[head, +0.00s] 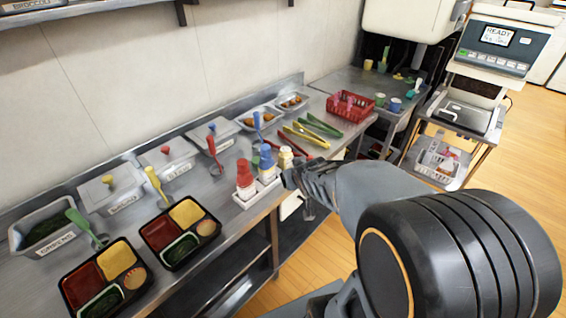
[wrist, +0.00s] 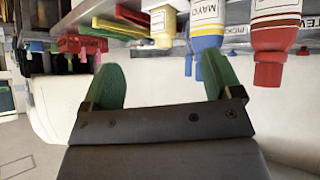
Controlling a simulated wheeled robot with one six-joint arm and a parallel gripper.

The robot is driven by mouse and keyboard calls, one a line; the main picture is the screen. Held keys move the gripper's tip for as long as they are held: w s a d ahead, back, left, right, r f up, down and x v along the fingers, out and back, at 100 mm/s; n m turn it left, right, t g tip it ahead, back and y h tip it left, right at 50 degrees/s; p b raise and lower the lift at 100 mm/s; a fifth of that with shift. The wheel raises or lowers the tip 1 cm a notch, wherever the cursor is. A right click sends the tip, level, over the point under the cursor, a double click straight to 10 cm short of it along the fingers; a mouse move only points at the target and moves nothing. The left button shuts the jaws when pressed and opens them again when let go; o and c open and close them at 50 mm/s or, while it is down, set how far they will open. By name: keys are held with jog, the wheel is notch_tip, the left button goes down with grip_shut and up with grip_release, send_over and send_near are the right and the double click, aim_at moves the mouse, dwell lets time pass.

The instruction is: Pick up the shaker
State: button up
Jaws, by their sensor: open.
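The shaker (head: 286,157) is small and cream-coloured.
Tongs (head: 305,136) and a red basket (head: 350,106) lie further right on the counter. Two filled bento trays (head: 150,262) sit at the front left. Lidded containers (head: 168,160) with coloured handles line the back. Open floor lies right of the counter.

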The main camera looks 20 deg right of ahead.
aim_at(288, 161)
jog(key=w+d+f+t+y, duration=0.1)
jog(key=w+f, duration=0.1)
jog(key=w, duration=0.2)
jog(key=w+d+f+t+y, duration=0.1)
jog(key=w+f+t, duration=0.1)
jog(key=w+f, duration=0.1)
jog(key=w+d+f+n+t+b, duration=0.1)
jog(key=w+f+t, duration=0.1)
jog(key=w, duration=0.4)
jog(key=shift+d+f+y, duration=0.15)
jog(key=shift+f+y, duration=0.25)
jog(key=shift+d+p+x, duration=0.15)
jog(key=shift+p+x, duration=0.05)
jog(key=shift+x, duration=1.05)
jog(key=shift+d+p+x, duration=0.1)
jog(key=shift+p+x, duration=0.05)
jog(key=shift+x, duration=1.15)
jog(key=c, duration=1.1)
